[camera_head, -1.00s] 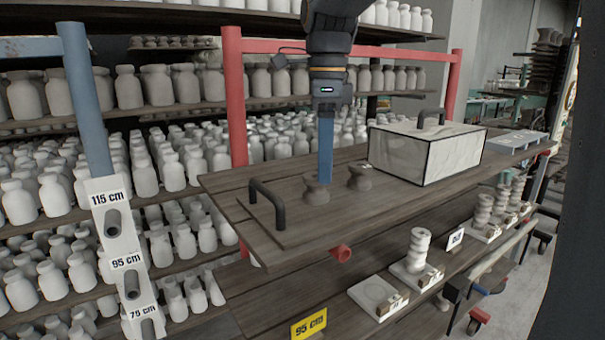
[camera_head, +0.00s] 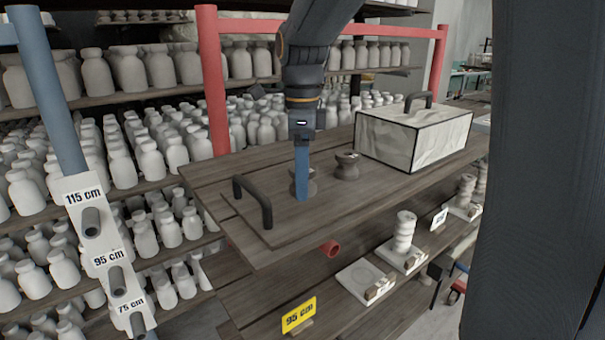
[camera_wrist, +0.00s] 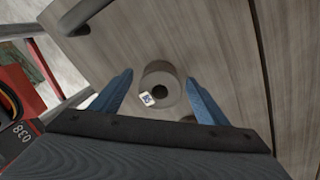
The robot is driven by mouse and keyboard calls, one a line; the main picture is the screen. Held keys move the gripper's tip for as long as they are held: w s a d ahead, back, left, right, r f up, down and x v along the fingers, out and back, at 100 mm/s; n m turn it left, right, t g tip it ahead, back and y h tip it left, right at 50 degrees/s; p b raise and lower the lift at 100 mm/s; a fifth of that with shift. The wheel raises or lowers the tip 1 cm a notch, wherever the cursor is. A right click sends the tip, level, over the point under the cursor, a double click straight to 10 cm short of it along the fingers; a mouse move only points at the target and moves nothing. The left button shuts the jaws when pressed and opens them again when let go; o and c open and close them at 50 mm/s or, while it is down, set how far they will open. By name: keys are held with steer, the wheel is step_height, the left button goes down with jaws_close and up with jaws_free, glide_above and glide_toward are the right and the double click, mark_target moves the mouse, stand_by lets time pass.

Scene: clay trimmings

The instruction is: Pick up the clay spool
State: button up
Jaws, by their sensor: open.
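Two grey-brown, waisted clay spools stand upright on the wooden board. In the head view, the left spool (camera_head: 312,187) is partly hidden behind a blue finger of my gripper (camera_head: 302,196). The right spool (camera_head: 347,167) stands just beside it, clear of the fingers. In the wrist view, one spool (camera_wrist: 168,76) shows from above with a dark central hole and a small white tag at its edge. It lies between the two spread blue fingers of my gripper (camera_wrist: 159,78), with gaps on both sides. Another round piece is mostly hidden behind the gripper's dark body.
A dark handle (camera_head: 254,204) rises from the board left of the spools. A white, black-edged box (camera_head: 412,140) with a handle stands right. Shelves of white bottles (camera_head: 180,150) are behind. A lower shelf holds stacked pieces (camera_head: 404,231) and a yellow 95 cm sign (camera_head: 298,315).

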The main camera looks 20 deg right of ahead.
steer(key=shift+f, duration=0.3)
steer(key=c, duration=1.3)
steer(key=shift+r, duration=0.1)
